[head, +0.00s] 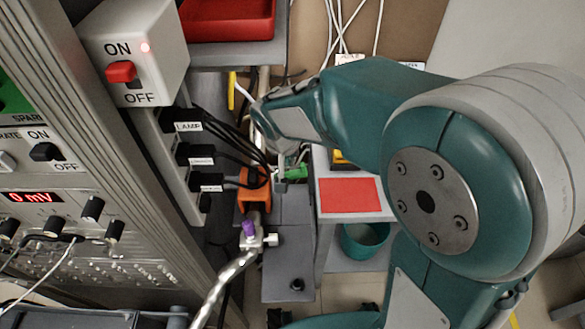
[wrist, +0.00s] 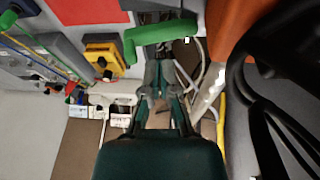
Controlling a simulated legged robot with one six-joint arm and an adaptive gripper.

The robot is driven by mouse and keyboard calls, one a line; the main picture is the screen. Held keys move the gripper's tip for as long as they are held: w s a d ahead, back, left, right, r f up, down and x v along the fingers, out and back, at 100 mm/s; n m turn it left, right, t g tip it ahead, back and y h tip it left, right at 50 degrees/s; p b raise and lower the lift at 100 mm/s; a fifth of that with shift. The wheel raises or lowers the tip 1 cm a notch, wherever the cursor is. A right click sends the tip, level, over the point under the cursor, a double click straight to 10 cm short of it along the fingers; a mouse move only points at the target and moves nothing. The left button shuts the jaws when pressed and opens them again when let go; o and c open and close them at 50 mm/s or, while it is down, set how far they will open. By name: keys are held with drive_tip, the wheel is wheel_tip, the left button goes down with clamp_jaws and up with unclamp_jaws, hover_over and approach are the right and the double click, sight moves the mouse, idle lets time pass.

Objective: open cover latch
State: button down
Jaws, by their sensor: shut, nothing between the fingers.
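My gripper (wrist: 160,76) points up the wrist view with its fingers close together and empty. Just beyond the fingertips is a bent green handle-like piece (wrist: 160,36), perhaps the cover latch; I cannot tell for sure. A small gap seems to lie between it and the fingertips. In the head view the green piece (head: 295,173) shows beside the orange part (head: 252,188), above a grey block. The cover itself is not clearly visible.
Black cables (head: 235,145) hang from the labelled plugs left of my arm and fill the right of the wrist view. A table with a red mat (head: 349,195) stands to the right. A purple-topped valve (head: 249,228) and metal pipe are in front.

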drive_tip(key=shift+d+f, duration=0.3)
drive_tip(key=shift+f, duration=0.6)
drive_tip(key=shift+d+f, duration=0.25)
drive_tip(key=shift+f, duration=0.6)
drive_tip(key=shift+d+f, duration=0.6)
drive_tip(key=shift+f, duration=0.05)
drive_tip(key=shift+r, duration=0.15)
drive_tip(key=shift+r, duration=0.95)
wheel_tip(320, 180, up, 13)
hover_over(298, 172)
drive_tip(key=s+d, duration=0.1)
drive_tip(key=s, duration=0.3)
drive_tip(key=shift+w+d+f, duration=0.1)
drive_tip(key=shift+d+f, duration=0.05)
